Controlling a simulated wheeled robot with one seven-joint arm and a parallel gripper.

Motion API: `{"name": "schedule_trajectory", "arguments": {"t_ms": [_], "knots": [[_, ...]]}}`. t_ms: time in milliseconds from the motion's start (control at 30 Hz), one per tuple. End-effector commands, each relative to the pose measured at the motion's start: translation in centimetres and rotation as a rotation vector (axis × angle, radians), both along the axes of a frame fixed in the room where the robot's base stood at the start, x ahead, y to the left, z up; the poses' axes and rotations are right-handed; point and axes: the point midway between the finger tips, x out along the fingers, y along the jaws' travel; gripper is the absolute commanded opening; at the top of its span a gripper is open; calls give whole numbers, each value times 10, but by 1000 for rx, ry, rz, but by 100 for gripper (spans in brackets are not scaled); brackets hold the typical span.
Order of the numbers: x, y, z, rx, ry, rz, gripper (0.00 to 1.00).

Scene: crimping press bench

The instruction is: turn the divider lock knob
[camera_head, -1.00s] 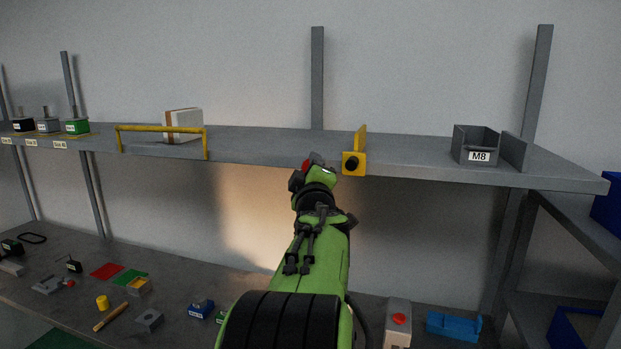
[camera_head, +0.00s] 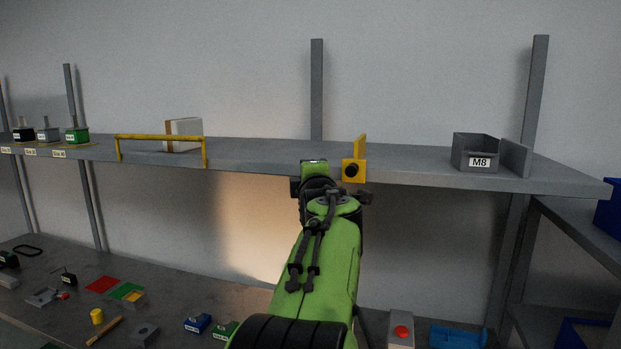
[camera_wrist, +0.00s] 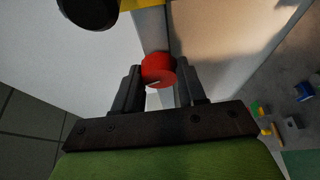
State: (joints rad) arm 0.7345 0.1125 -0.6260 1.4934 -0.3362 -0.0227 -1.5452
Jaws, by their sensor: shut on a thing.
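A red round knob (camera_wrist: 158,70) with a small pale mark sits between the two dark fingers of my gripper (camera_wrist: 160,86) in the wrist view. The fingers are shut on its sides. In the head view my gripper (camera_head: 314,172) is at the shelf's front edge, just left of the yellow divider (camera_head: 359,150), and my arm hides the red knob. The divider stands upright on the shelf, with a black round knob (camera_head: 351,170) on its front block. In the wrist view a black round end (camera_wrist: 86,10) shows at the top left, apart from my fingers.
The grey shelf (camera_head: 250,152) carries a yellow rail (camera_head: 160,137), a white box (camera_head: 184,132) and a grey M8 bin (camera_head: 474,150). The bench below holds a red-button box (camera_head: 401,331), a blue holder (camera_head: 458,337) and several small parts. The shelf right of the divider is clear up to the bin.

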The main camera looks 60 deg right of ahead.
Motion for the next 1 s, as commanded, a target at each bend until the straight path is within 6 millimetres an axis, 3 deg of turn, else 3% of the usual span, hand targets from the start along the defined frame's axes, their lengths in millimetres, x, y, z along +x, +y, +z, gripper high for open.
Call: {"name": "schedule_trajectory", "arguments": {"t_ms": [333,367,533,833,1000], "knots": [[0,-1,-2,5,4,-2,10],[0,-1,-2,5,4,-2,42],[0,0,-1,3,2,-1,66],[-2,3,0,0,0,-1,66],[-19,32,-2,-2,-7,3,66]]}}
